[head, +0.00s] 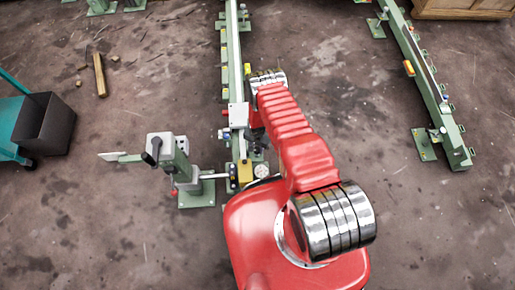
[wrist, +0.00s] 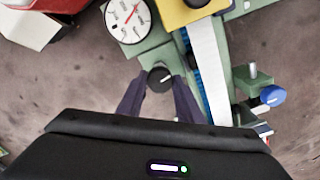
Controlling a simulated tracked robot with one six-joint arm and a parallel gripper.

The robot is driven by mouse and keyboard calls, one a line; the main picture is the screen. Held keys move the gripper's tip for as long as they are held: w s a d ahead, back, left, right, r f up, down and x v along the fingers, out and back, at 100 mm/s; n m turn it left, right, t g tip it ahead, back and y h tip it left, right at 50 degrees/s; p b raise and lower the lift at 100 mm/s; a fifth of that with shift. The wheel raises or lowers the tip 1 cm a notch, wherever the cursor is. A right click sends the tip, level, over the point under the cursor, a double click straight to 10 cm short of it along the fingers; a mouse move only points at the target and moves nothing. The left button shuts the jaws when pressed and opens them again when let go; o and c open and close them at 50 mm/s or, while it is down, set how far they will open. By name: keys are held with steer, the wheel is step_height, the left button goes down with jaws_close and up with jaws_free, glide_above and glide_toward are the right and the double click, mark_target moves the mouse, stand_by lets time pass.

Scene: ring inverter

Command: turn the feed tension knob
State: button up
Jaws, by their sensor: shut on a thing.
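A small black knob (wrist: 160,77) with a white pointer line sits on a green block in the wrist view, just below a round white dial gauge (wrist: 127,19) with a red needle. I take it for the feed tension knob; no label is legible. My gripper (wrist: 160,86) has its two dark fingers on either side of this knob and is shut on it. In the head view the gauge (head: 261,170) shows beside the green machine (head: 239,130), while my red arm hides the knob and my fingers.
A blue knob (wrist: 272,96) stands right of a pale rail (wrist: 206,60), and a yellow block (wrist: 190,10) is above. In the head view a green post (head: 178,165) stands left, with a black bin (head: 45,122) beyond. Open floor lies between.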

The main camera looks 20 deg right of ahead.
steer(key=o, duration=1)
steer(key=shift+o, duration=0.2)
steer(key=shift+r, duration=0.1)
steer(key=shift+w+r, duration=0.1)
steer(key=shift+r, duration=0.7)
step_height(320, 180, up, 12)
